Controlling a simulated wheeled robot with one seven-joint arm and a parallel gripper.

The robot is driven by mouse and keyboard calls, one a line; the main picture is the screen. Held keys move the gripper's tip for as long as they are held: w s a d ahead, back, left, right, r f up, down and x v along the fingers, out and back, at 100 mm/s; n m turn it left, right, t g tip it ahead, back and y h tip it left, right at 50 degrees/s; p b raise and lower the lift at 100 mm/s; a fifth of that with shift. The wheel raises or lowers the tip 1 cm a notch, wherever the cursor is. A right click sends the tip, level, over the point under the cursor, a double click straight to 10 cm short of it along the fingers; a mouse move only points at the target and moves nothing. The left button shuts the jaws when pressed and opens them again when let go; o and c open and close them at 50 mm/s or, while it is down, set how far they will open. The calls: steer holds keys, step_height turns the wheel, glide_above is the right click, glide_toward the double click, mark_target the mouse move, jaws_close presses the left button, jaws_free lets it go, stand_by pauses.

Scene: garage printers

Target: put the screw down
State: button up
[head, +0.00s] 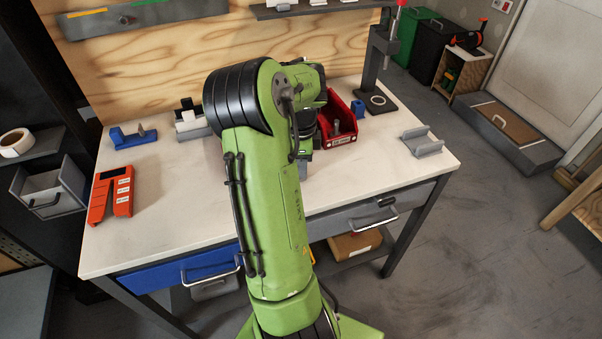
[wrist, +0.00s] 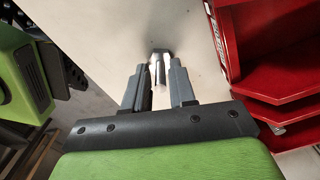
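In the wrist view, my gripper (wrist: 160,72) has its two grey fingers close together with a small silver metal screw (wrist: 159,60) between their tips. The screw fills the gap and the fingers appear shut on it. Pale tabletop lies behind the screw; I cannot tell whether the screw touches it. In the head view, my arm hides the screw and most of the gripper, beside the red bin.
The red bin (head: 325,112) stands right of my gripper; its red wall (wrist: 285,50) is close in the wrist view. A grey holder (head: 422,143), orange parts (head: 122,192) and a blue tape dispenser (head: 125,139) stand on the workbench (head: 165,235). Its front left is clear.

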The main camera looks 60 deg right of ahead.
jaws_close()
step_height(320, 180, up, 10)
steer(key=p, duration=0.4)
steer(key=shift+r, duration=0.1)
steer(key=shift+w, duration=0.1)
